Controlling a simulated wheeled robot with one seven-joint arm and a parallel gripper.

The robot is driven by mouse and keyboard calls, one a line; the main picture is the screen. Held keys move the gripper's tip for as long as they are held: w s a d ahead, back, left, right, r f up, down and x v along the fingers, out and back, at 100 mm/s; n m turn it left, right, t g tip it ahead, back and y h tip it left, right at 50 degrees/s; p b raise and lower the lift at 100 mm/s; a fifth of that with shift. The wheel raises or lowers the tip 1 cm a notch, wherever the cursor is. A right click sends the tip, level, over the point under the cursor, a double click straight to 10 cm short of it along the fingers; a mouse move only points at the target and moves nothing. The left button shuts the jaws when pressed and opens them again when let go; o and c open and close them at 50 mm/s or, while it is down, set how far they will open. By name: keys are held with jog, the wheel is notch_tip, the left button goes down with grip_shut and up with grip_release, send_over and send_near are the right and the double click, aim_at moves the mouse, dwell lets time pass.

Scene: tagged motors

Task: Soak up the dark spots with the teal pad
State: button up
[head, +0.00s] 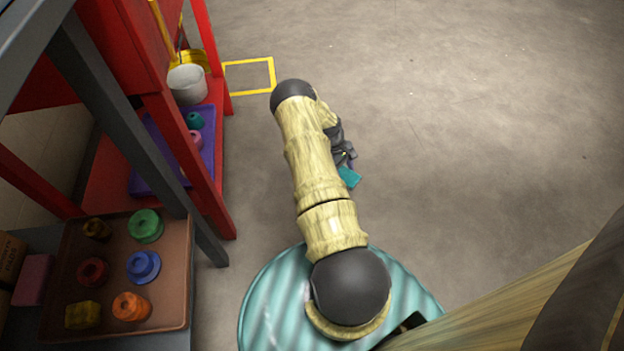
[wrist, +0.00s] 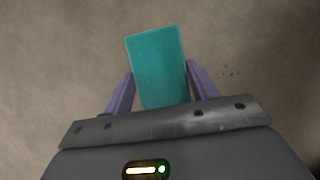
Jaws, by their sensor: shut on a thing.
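The teal pad (wrist: 158,62) is held between the two purple fingers of my gripper (wrist: 160,84) in the wrist view. In the head view the pad (head: 349,177) shows at the end of my arm, with the gripper (head: 346,160) partly hidden behind the arm. The gripper is shut on the pad, above the bare floor. A few small dark spots (wrist: 231,73) lie on the floor to the right of the pad in the wrist view. I cannot make out those spots in the head view.
A red rack (head: 215,150) stands at the left with a white bucket (head: 187,84) and a purple tray (head: 150,165). A brown tray (head: 185,270) of coloured motor-like parts is at lower left. A yellow square (head: 249,60) marks the floor. The floor (head: 480,120) to the right is open.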

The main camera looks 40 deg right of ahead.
jog(key=shift+r, duration=0.55)
jog(key=shift+w+a+r+p, duration=0.1)
jog(key=shift+a+r+p, duration=0.15)
jog(key=shift+p, duration=0.15)
jog(key=shift+r, duration=0.15)
jog(key=w+a+r+m+y+p, duration=0.1)
jog(key=w+a+r+m+p, duration=0.15)
jog(key=a+r+p, duration=0.5)
jog(key=w+a+r+m+y+p, duration=0.15)
jog(key=w+a+r, duration=0.25)
jog(key=a+r, duration=0.7)
jog(key=s+a+r+m+p, duration=0.1)
jog(key=a+r+m+p, duration=0.1)
jog(key=a+r+p, duration=0.2)
jog(key=s+a+r+m+y+p, duration=0.1)
jog(key=a+r+m+p, duration=0.2)
jog(key=a+r, duration=0.7)
notch_tip(320, 180, up, 9)
jog(key=shift+s+a+f+t+p, duration=0.2)
jog(key=shift+s+t+p, duration=0.15)
jog(key=shift+p, duration=0.7)
